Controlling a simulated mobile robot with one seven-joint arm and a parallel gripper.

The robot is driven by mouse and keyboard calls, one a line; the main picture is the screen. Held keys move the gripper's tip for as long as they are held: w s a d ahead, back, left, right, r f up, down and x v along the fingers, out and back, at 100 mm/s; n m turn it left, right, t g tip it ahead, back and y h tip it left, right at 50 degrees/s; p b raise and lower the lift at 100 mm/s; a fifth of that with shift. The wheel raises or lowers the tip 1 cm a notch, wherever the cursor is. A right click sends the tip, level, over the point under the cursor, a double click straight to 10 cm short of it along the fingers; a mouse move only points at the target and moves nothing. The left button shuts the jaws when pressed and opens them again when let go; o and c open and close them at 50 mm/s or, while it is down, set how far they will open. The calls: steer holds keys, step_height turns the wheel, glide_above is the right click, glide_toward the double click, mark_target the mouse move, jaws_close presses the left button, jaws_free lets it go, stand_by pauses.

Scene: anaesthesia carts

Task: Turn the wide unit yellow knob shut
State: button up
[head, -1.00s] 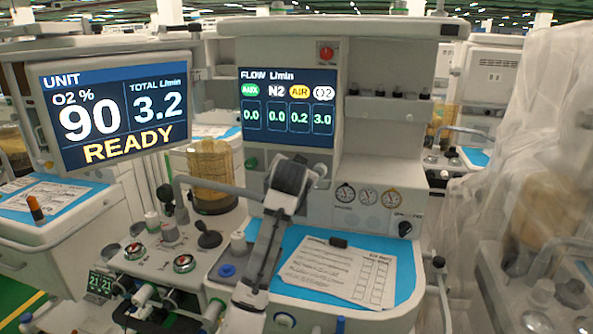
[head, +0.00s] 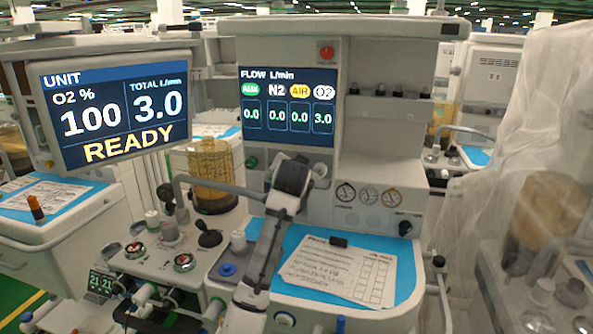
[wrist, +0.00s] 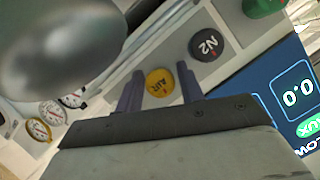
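The yellow AIR knob (wrist: 159,82) sits between the two fingers of my gripper (wrist: 158,78) in the wrist view. The fingers stand close along both sides of it, and I take them as shut on it. In the head view my arm's dark wrist (head: 291,178) hides the knob and fingers. The flow screen (head: 288,106) of the wide unit reads AIR 0.0, N2 0.0, AUX 0.0 and O2 3.0. The unit screen (head: 117,112) reads O2 100 %, total 3.0 and READY.
The dark N2 knob (wrist: 205,44) is close beside the right finger, with a green knob (wrist: 262,6) beyond. Round gauges (wrist: 47,112) lie to the left. A blurred grey rounded shape fills the wrist view's upper left. Papers (head: 345,272) lie on the blue worktop (head: 404,284).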

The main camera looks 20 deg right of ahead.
steer(key=b+v, duration=0.2)
steer(key=v, duration=1.2)
steer(key=shift+f, duration=0.1)
